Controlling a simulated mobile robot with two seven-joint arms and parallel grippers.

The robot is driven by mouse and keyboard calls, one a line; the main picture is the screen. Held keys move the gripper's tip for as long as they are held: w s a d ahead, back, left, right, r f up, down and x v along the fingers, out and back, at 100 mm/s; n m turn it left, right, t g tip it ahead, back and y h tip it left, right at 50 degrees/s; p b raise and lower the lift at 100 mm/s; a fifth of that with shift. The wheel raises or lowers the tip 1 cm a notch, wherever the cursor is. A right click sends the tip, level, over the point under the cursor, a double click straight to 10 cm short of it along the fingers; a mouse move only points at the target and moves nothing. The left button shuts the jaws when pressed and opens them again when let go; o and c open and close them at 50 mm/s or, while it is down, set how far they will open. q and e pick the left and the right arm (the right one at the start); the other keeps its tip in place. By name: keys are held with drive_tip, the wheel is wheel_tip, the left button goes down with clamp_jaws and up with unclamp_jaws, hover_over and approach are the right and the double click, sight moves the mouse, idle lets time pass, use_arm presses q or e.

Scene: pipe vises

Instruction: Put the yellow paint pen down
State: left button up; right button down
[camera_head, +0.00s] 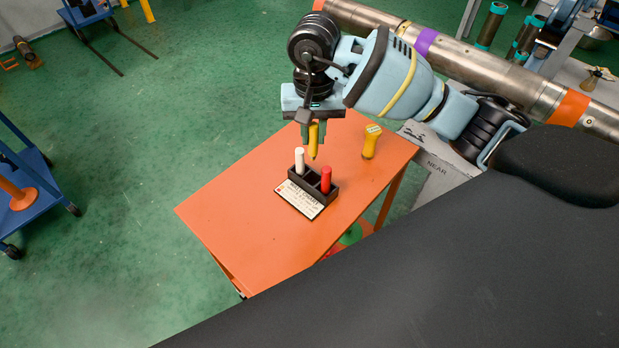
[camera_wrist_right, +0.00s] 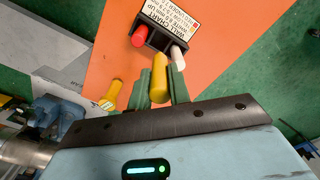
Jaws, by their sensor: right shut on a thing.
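My right gripper (camera_head: 313,130) is shut on the yellow paint pen (camera_head: 313,148), which hangs tip down above the orange table. The pen also shows between the fingers in the right wrist view (camera_wrist_right: 159,78). In the head view, a black pen holder (camera_head: 326,201) stands below and in front of the gripper. A white pen (camera_head: 299,160) stands in its left part and a red pen (camera_head: 326,179) in its right part, with an open space between them. The held pen appears above and behind the holder; I cannot tell the exact gap. My left gripper is not in view.
The orange table (camera_head: 240,215) is clear to the left of the holder. A yellow object with a pale printed top (camera_head: 371,140) stands at the table's right. A white printed label (camera_head: 299,199) fronts the holder. A long steel pipe (camera_head: 470,62) runs behind my arm.

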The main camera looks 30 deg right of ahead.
sight(313, 160)
drive_tip(key=shift+f, duration=4.95)
drive_tip(key=shift+f, duration=0.2)
drive_tip(key=c, duration=1.3)
unclamp_jaws()
drive_tip(key=shift+r, duration=0.15)
